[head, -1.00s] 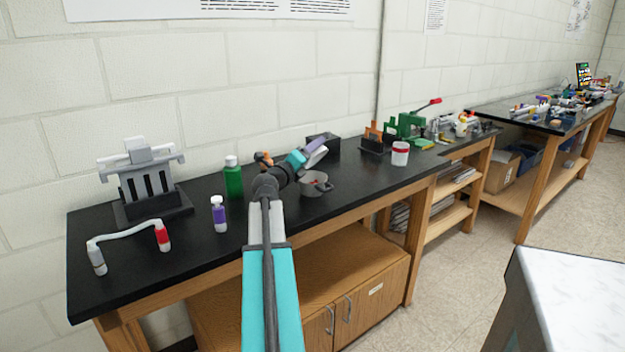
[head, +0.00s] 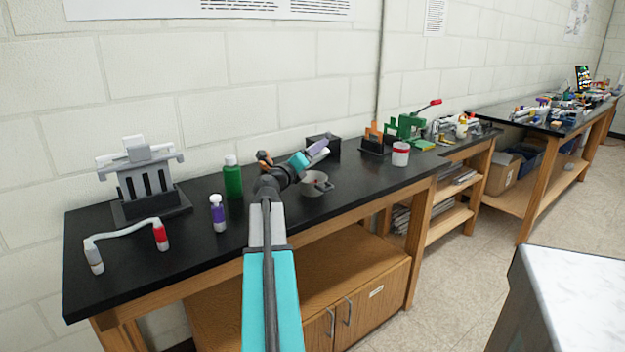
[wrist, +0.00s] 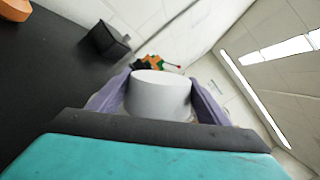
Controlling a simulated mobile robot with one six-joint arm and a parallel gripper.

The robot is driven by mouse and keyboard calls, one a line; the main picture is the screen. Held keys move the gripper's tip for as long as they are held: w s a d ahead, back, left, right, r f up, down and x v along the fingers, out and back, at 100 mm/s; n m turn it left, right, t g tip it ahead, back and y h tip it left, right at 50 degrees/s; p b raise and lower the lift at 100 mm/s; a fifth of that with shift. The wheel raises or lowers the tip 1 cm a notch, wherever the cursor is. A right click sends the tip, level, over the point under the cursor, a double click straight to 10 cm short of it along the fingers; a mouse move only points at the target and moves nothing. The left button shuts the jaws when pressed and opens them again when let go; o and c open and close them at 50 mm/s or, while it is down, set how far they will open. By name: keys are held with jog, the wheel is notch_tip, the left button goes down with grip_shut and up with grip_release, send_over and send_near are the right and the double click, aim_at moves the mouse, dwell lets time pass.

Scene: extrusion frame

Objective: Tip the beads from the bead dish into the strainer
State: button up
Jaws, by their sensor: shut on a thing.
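My gripper (head: 317,147) is shut on the bead dish. The dish is a white, round-walled cup (wrist: 160,93) between the two purple fingers in the wrist view. In the head view only a small pale part of it shows beside the fingers. The dish is held in the air just above the strainer (head: 313,188). The strainer is a grey round pot with side handles, standing on the black bench, partly covered by my arm. Its inside is too small to read clearly. No beads can be made out, and the inside of the dish is hidden.
A black box (head: 325,146) stands behind the strainer. A green bottle (head: 233,180) and a purple-white bottle (head: 218,213) stand to the left. A white jar with a red band (head: 400,155) and a green press (head: 408,127) are to the right. The bench front is clear.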

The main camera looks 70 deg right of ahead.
jog(key=shift+s+a+f+m+g+b, duration=0.2)
jog(key=shift+s+m+b, duration=0.2)
jog(key=shift+m+b, duration=0.75)
jog(key=shift+s+a+f+m+g+b, duration=0.15)
jog(key=shift+s+m+b, duration=0.25)
jog(key=shift+m+b, duration=0.7)
jog(key=shift+s+f+m+g+b, duration=0.25)
jog(key=shift+m+b, duration=0.35)
jog(key=shift+b, duration=0.5)
jog(key=shift+s+f+m+g+b, duration=0.2)
jog(key=shift+m+b, duration=0.35)
jog(key=shift+b, duration=0.5)
jog(key=shift+r, duration=0.1)
jog(key=shift+r+n+p, duration=0.3)
jog(key=shift+r+p, duration=0.05)
jog(key=shift+p, duration=0.45)
jog(key=n+p, duration=0.2)
jog(key=w+n+t+p, duration=0.1)
jog(key=n+p, duration=0.1)
jog(key=p, duration=0.1)
jog(key=w+n+p, duration=0.1)
jog(key=n+p, duration=0.1)
jog(key=shift+w+d+r, duration=0.2)
jog(key=shift+d+r, duration=0.15)
jog(key=shift+r, duration=0.05)
jog(key=shift+w+r+n+p, duration=0.15)
jog(key=shift+n+p, duration=0.15)
jog(key=shift+p, duration=0.45)
